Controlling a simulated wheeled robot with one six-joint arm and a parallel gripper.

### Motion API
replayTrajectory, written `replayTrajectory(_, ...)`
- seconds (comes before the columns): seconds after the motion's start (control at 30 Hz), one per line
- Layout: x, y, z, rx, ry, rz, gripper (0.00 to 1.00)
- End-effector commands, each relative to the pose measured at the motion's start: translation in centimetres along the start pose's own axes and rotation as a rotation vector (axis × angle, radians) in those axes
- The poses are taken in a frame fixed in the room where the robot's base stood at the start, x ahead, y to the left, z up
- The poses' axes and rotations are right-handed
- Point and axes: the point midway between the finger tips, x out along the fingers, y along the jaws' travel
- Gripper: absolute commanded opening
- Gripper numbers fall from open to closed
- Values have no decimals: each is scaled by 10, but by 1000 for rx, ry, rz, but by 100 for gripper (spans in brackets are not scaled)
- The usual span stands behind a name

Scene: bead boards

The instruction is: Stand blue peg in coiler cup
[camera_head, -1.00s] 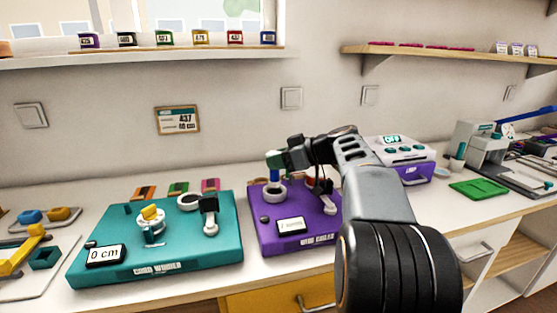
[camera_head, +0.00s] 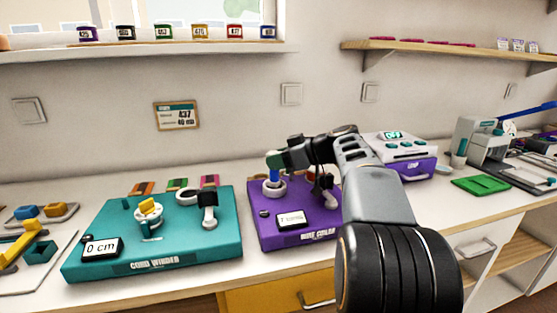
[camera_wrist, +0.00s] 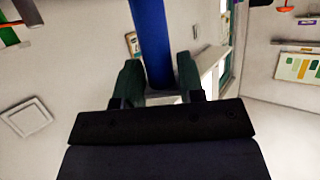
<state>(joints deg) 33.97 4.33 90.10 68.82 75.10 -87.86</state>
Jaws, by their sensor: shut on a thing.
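The blue peg (camera_head: 274,174) is upright under my gripper, its lower end at the white coiler cup (camera_head: 274,190). I cannot tell whether the peg's end is inside the cup or just over its rim. The cup stands at the back left of the purple wire coiler board (camera_head: 264,238). My gripper (camera_head: 275,160) is shut on the peg's upper part. In the wrist view the blue peg (camera_wrist: 149,35) runs between the two dark green fingers (camera_wrist: 158,75).
The teal cord winder board (camera_head: 110,220) lies to the left, with a yellow-topped part and a 0 cm display. A white and purple device (camera_head: 415,166) stands to the right of the coiler. Small coloured blocks lie behind the teal board.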

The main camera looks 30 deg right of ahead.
Motion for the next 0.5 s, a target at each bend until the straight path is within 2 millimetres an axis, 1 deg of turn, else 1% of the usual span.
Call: replayTrajectory(0.5,2,0,5,-1,0,0,8)
